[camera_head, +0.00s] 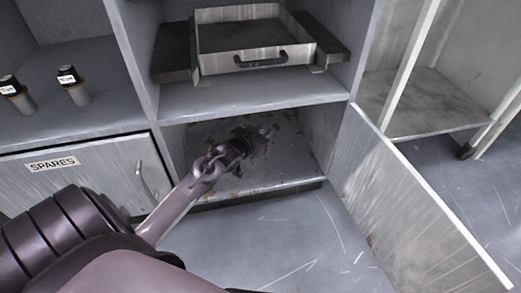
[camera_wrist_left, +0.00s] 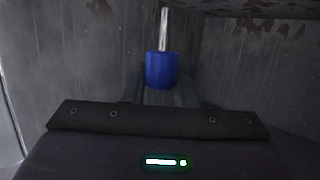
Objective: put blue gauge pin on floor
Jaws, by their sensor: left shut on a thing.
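The blue gauge pin (camera_wrist_left: 162,70) shows in the left wrist view as a blue cylinder with a thin metal rod pointing up in the picture. My left gripper (camera_wrist_left: 163,93) is shut on its blue part. In the head view my left gripper (camera_head: 256,139) is inside the open lower compartment, and the pin is mostly hidden by the gripper there. I cannot tell whether the pin touches a surface. The grey floor (camera_head: 275,240) lies in front of the cabinet. My right gripper is in neither view.
The open compartment door (camera_head: 405,200) stands out to the right. A shut SPARES door (camera_head: 95,180) is at the left. A metal drawer tray (camera_head: 245,60) sits on the shelf above. Two labelled, black-topped cylinders (camera_head: 74,88) stand on the left shelf. The floor in front is clear.

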